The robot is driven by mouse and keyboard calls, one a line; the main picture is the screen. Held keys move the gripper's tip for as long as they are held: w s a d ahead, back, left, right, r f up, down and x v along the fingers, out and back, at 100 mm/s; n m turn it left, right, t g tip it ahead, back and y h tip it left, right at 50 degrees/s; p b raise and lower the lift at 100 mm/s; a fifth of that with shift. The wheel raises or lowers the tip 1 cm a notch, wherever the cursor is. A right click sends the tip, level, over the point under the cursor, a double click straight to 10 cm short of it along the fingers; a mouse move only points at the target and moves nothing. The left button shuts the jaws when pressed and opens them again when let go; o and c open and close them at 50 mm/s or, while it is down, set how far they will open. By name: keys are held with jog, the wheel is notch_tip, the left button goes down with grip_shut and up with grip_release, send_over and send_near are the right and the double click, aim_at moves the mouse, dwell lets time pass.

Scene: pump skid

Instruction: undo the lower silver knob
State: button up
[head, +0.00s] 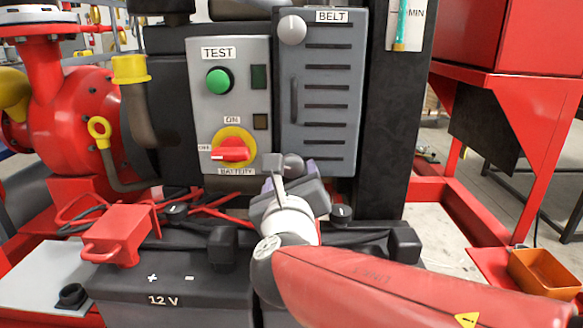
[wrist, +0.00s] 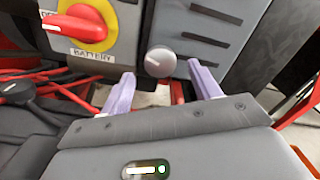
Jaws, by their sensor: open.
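The lower silver knob (wrist: 160,62) is a round grey knob at the bottom left corner of the dark BELT panel (head: 343,150). In the head view the knob (head: 293,165) shows just behind my gripper, partly covered by it. My gripper (wrist: 166,84) is open, with one pale purple finger on each side of the knob in the wrist view. I cannot tell whether either finger touches it. The upper silver knob (head: 292,30) sits at the top left corner of the same panel.
Left of the panel is a grey plate with a green TEST button (head: 219,81) and a red and yellow battery switch (head: 232,149). Below stand a 12 V battery (head: 170,290) with cables and a red clamp (head: 121,236). An orange bin (head: 545,272) is at the right.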

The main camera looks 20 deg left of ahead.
aim_at(291, 169)
jog(key=shift+x, duration=1.65)
jog(key=shift+c, duration=0.2)
jog(key=c, duration=0.9)
